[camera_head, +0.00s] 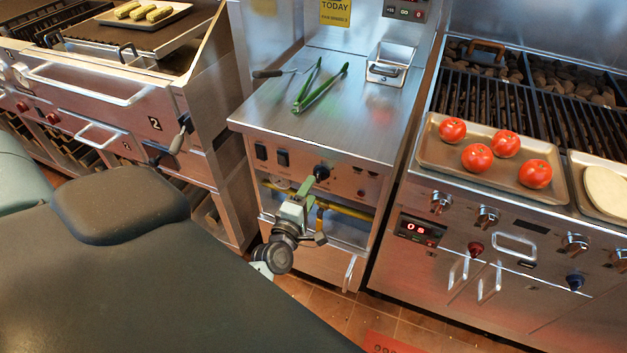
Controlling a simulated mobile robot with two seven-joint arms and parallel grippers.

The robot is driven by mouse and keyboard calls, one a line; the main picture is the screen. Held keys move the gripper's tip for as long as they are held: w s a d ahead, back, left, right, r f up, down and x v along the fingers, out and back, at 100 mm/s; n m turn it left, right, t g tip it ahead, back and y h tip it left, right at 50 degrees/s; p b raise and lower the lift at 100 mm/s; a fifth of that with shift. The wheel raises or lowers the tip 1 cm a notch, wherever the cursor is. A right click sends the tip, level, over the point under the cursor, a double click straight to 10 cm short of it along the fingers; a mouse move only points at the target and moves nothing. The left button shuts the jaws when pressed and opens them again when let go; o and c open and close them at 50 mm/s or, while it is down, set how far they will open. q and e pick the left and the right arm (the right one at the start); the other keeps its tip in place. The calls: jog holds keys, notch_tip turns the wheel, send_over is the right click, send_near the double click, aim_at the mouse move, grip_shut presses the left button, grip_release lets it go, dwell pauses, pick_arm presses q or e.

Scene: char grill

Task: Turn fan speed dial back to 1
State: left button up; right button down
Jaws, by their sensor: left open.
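A black dial (321,172) sits on the front panel of the middle steel unit (345,135). Its markings are too small to read, so I cannot tell its setting. My left gripper (309,185) is in front of this panel, with its green fingers pointing up at the dial. It is open, with the fingertips close to the dial's lower left side. I cannot tell whether they touch it. My right gripper is not in view.
Green tongs (318,88) lie on the unit's top. A grill (515,95) with a tray (433,152) of tomatoes (477,157) stands right. A yellow pipe (345,209) runs below the panel.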

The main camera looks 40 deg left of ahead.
pick_arm(q)
jog(key=shift+v, duration=1.6)
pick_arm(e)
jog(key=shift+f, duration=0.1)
pick_arm(q)
jog(key=shift+d, duration=0.1)
jog(key=s+d+f+m+g+h+p, duration=0.1)
jog(key=s+d+f+m+g+h, duration=0.1)
jog(key=s+m, duration=0.5)
jog(key=s+d+f+m+g+h+p, duration=0.2)
jog(key=s+d+m, duration=0.4)
jog(key=s, duration=0.7)
jog(key=s+d+f+m+g+h+p, duration=0.2)
jog(key=s+d+f+m+g, duration=0.1)
jog(key=s+m, duration=0.6)
jog(key=shift+s+d+f+m+g, duration=0.3)
jog(key=shift+s+d+m+g, duration=0.1)
jog(key=shift+s+d+g, duration=0.4)
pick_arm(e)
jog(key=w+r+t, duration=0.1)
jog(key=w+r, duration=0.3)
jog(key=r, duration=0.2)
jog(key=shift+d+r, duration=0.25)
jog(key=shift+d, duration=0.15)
pick_arm(q)
jog(key=shift+w+d, duration=0.1)
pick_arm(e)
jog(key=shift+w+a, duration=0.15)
